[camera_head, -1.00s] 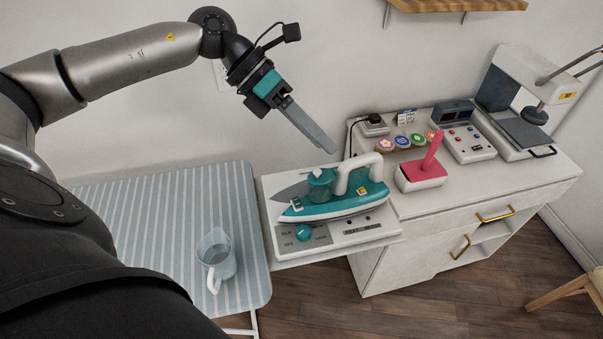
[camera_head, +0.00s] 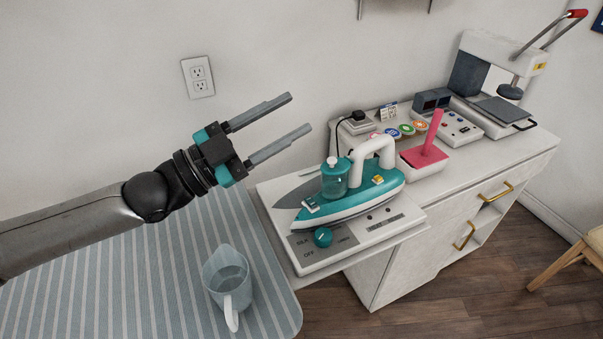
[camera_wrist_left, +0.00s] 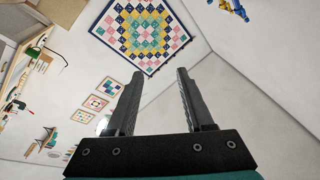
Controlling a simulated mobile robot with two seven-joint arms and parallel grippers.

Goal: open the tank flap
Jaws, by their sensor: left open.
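The teal and white iron (camera_head: 355,190) rests on its white base (camera_head: 350,236) with a teal dial. Its teal translucent tank (camera_head: 335,178) stands near the front of the handle, with a small pale knob on top. I cannot make out the tank flap clearly at this size. My left gripper (camera_head: 300,113) is open and empty. It is in the air above and left of the iron, its two fingers apart and pointing right. In the left wrist view the open fingers (camera_wrist_left: 160,74) show with nothing between them. My right gripper is not in view.
A clear measuring jug (camera_head: 228,283) stands on the striped ironing board (camera_head: 130,275). Right of the iron, a pink-handled block (camera_head: 425,158), several round coloured pieces and a press (camera_head: 500,85) stand on the cabinet. A wall outlet (camera_head: 198,77) is behind my gripper.

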